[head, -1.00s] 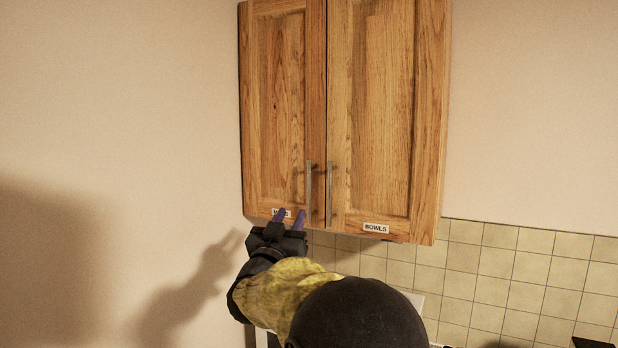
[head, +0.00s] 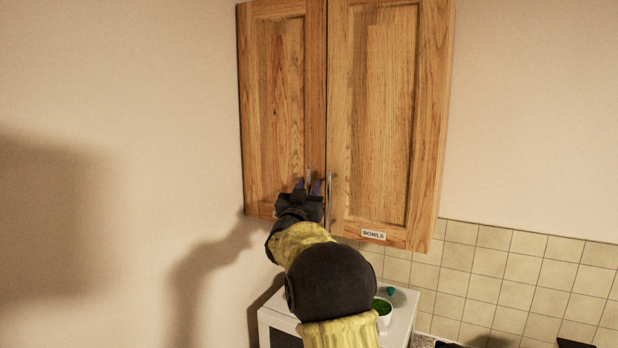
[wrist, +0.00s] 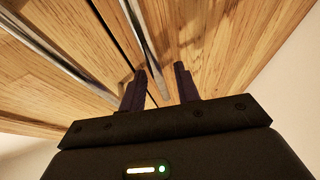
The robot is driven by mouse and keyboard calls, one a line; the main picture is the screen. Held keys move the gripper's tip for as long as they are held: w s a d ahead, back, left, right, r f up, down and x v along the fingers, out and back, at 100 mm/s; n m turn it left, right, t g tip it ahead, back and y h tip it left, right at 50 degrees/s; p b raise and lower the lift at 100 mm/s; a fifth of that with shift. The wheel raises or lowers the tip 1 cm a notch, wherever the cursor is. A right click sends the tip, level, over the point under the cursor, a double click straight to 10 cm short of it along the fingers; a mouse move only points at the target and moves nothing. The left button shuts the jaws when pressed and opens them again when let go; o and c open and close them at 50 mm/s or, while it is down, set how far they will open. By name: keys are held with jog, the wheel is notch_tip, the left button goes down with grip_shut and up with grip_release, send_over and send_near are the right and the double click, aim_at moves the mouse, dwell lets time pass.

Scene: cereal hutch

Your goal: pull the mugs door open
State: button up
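The wooden wall cabinet has two shut doors. The right door (head: 385,130) carries a label reading BOWLS. The left door (head: 275,110) has its label hidden behind my gripper, so I cannot read MUGS on it. Its upright metal bar handle (head: 309,178) is near its inner lower edge. My gripper (head: 308,187) is at that handle, with its two dark purple fingers apart. In the wrist view a metal handle (wrist: 143,35) runs down between the open fingers (wrist: 160,72). Whether either finger touches it is unclear.
The right door's handle (head: 330,200) stands close beside, across the narrow gap between the doors. Below is a white box-shaped appliance (head: 400,325) with a white bowl of something green (head: 382,308) on it. The plain wall lies to the left.

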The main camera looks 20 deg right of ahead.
jog(key=shift+w+d+r, duration=0.15)
jog(key=shift+w+d, duration=0.1)
jog(key=shift+w, duration=0.05)
grip_shut()
jog(key=shift+s+a, duration=0.15)
